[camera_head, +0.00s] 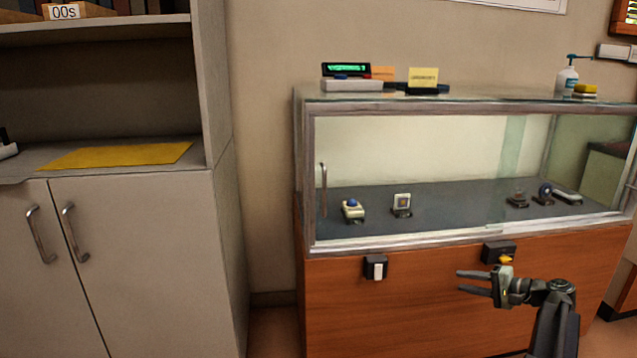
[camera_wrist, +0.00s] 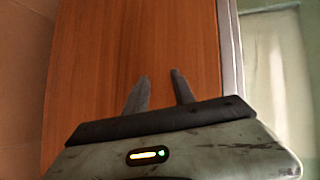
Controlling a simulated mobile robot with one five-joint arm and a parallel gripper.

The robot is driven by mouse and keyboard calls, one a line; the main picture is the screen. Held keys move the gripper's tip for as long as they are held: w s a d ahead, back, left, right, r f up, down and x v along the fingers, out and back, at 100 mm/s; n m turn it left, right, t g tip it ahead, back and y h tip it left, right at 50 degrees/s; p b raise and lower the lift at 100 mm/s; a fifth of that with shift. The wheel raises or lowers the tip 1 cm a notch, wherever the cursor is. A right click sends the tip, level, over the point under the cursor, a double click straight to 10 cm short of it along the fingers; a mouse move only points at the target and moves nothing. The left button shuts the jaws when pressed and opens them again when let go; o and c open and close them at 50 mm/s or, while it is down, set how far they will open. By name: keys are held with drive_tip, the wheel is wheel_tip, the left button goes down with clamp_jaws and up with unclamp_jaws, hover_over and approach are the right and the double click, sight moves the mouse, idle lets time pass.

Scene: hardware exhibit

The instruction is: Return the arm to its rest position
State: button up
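My gripper (camera_head: 474,282) is at the lower right of the head view, in front of the wooden front of a display case (camera_head: 420,300). Its two fingers point left and stand a little apart, with nothing between them. In the wrist view the fingers of my gripper (camera_wrist: 159,78) also show a gap, with only the wood panel (camera_wrist: 185,40) behind it. My arm (camera_head: 556,315) comes up from the bottom right of the head view.
A black box with a yellow part (camera_head: 499,252) is on the case front just above my gripper. A black-and-white switch (camera_head: 375,268) is left of it. The glass case (camera_head: 420,150) holds several small exhibits. A grey cabinet (camera_head: 150,260) stands at left.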

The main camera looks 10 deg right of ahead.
drive_tip(key=w+a+f+n+g+p, duration=0.1)
drive_tip(key=a+g, duration=0.1)
drive_tip(key=a, duration=0.6)
drive_tip(key=w+a+f+n+g+p, duration=0.1)
drive_tip(key=a+f+n+g, duration=0.1)
drive_tip(key=a, duration=0.6)
drive_tip(key=s+a+f+n+g+h+p, duration=0.1)
drive_tip(key=s+a+n+g+h+p, duration=0.35)
drive_tip(key=a, duration=0.85)
drive_tip(key=s+a+f+n+g+h+p, duration=0.1)
drive_tip(key=s+a+n+g+h+p, duration=0.4)
drive_tip(key=a, duration=0.8)
wheel_tip(320, 180, up, 37)
drive_tip(key=s+m+t+y+p, duration=0.1)
drive_tip(key=p, duration=3.5)
drive_tip(key=shift+a+r+y, duration=0.15)
drive_tip(key=shift+r+y, duration=0.05)
drive_tip(key=shift+y, duration=0.15)
drive_tip(key=shift+t, duration=0.25)
